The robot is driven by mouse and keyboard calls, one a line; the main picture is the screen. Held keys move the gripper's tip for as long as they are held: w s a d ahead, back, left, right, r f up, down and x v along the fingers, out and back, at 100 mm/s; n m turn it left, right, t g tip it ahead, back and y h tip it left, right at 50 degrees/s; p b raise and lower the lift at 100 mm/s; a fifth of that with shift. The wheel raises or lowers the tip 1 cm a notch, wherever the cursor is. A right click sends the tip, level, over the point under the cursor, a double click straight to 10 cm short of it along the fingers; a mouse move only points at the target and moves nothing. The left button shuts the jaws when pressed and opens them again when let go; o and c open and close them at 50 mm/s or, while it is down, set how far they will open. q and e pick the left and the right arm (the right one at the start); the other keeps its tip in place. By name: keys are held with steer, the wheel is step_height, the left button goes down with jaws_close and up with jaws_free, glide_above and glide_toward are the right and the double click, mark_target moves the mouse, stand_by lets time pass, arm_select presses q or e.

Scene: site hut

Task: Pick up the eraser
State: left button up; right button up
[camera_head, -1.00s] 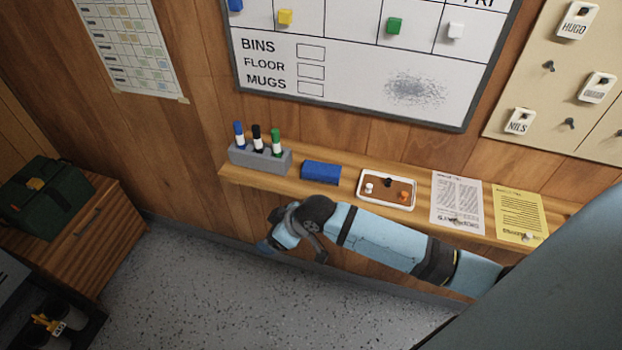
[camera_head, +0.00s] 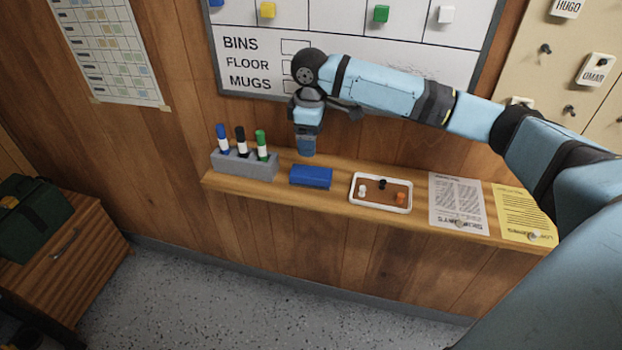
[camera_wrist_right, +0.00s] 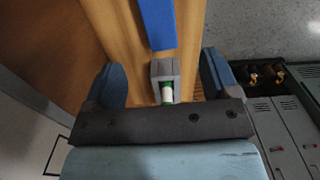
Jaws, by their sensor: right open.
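The eraser (camera_head: 311,176) is a blue block lying on the wooden shelf, between the marker holder and the white tray. In the right wrist view the blue eraser (camera_wrist_right: 157,22) shows at the top, beyond the grey holder. My right gripper (camera_head: 306,150) points down above the shelf, just behind and above the eraser, apart from it as far as I can tell. In the wrist view the fingers of the right gripper (camera_wrist_right: 165,84) are spread wide with nothing gripped between them. My left gripper is not in view.
A grey holder (camera_head: 243,165) with blue, black and green markers stands left of the eraser. A white-rimmed tray (camera_head: 381,210) with small pins is to the right, then a white sheet (camera_head: 458,203) and a yellow sheet (camera_head: 526,214). The whiteboard (camera_head: 262,96) hangs behind the arm.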

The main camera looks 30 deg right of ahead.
mark_target(311, 171)
step_height(311, 171, down, 12)
steer(key=shift+d, duration=0.1)
steer(key=c, duration=1)
step_height(311, 171, up, 20)
steer(key=shift+r+p, duration=0.1)
steer(key=shift+p, duration=0.2)
